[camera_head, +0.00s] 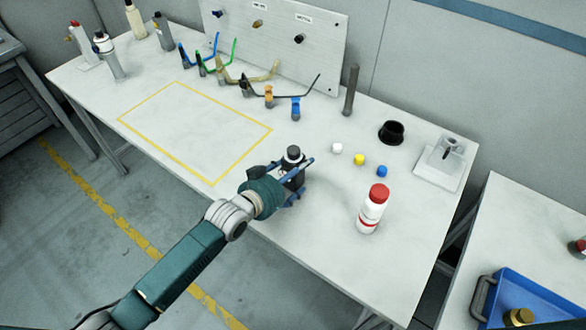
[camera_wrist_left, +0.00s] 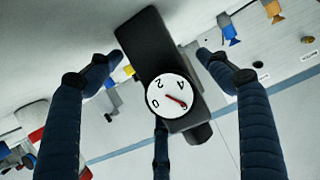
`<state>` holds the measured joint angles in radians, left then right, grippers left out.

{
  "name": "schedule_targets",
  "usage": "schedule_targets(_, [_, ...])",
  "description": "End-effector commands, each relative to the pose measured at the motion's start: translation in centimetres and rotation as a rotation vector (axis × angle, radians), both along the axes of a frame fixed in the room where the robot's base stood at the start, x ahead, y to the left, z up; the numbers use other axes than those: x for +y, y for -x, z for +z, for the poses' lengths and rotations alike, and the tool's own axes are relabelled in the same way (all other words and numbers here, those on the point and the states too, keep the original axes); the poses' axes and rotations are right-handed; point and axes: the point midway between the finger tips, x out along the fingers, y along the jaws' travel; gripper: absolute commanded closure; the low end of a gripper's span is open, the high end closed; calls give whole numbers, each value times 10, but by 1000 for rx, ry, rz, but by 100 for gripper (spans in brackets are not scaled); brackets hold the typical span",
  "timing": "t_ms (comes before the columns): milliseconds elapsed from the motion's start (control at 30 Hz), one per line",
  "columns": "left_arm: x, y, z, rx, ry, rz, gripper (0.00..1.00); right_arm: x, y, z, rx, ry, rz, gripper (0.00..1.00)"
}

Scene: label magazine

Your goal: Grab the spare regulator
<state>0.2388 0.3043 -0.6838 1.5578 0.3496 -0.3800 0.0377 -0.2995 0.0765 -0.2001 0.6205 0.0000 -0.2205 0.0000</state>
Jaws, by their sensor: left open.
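A black regulator with a round white dial stands near the front edge of the table; in the head view its dark body (camera_head: 293,174) is partly hidden by my gripper. In the left wrist view the dial (camera_wrist_left: 172,96) shows digits and a red needle, on a black body (camera_wrist_left: 150,45). My left gripper (camera_head: 298,181) is at the regulator, with its blue fingers open on either side of it. In the left wrist view the fingertips (camera_wrist_left: 155,64) show gaps to the body. My right gripper is in neither view.
A white bottle with a red cap (camera_head: 371,210) stands right of the gripper. White, yellow (camera_head: 359,159) and blue caps lie behind it. A black cup (camera_head: 391,133) and a grey fixture (camera_head: 440,165) are at the right end. The yellow-outlined area (camera_head: 150,142) is empty.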

Motion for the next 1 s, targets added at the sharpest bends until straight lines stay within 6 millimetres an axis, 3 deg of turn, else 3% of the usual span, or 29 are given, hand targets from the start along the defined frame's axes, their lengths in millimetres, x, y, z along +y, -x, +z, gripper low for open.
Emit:
schedule_targets(333, [-4, -5, -3, 0, 0, 0, 24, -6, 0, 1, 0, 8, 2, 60])
schedule_targets(633, [-4, -5, -3, 0, 0, 0, 84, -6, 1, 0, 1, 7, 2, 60])
schedule_targets(1000, [-5, -6, 4, -4, 2, -1, 85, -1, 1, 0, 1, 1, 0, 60])
